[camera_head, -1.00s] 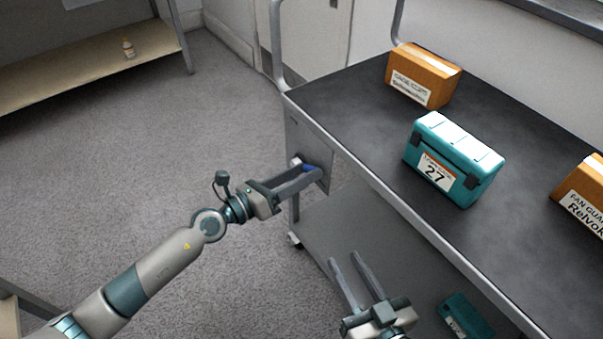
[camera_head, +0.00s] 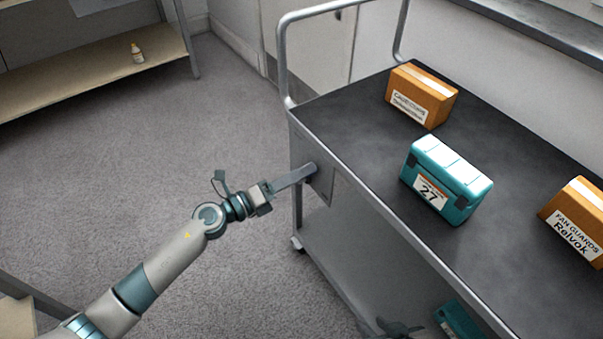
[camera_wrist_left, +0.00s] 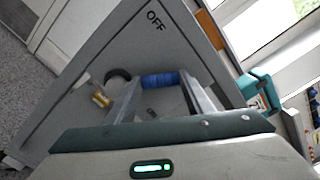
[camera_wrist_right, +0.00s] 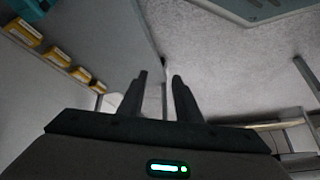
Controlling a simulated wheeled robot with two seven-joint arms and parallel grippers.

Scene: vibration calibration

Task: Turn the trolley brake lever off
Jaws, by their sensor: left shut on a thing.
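The trolley (camera_head: 350,130) has a dark top and a grey end panel. In the left wrist view, the brake lever (camera_wrist_left: 161,80) shows a blue grip between my left gripper's fingers, in front of the panel (camera_wrist_left: 110,55). My left gripper (camera_head: 310,169) is at this panel in the head view, shut on the lever, which it hides there. The word OFF (camera_wrist_left: 156,20) is printed on the panel above the blue grip in the left wrist view. My right gripper (camera_wrist_right: 158,85) is open and empty in its wrist view; only a bit shows at the head view's bottom edge.
A teal case marked 27 (camera_head: 445,180) and cardboard boxes (camera_head: 422,95) (camera_head: 578,220) stand on the trolley top. Another teal case (camera_head: 460,322) is on the lower shelf. A shelf with a small bottle (camera_head: 137,54) stands at far left. The carpet left of the trolley is clear.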

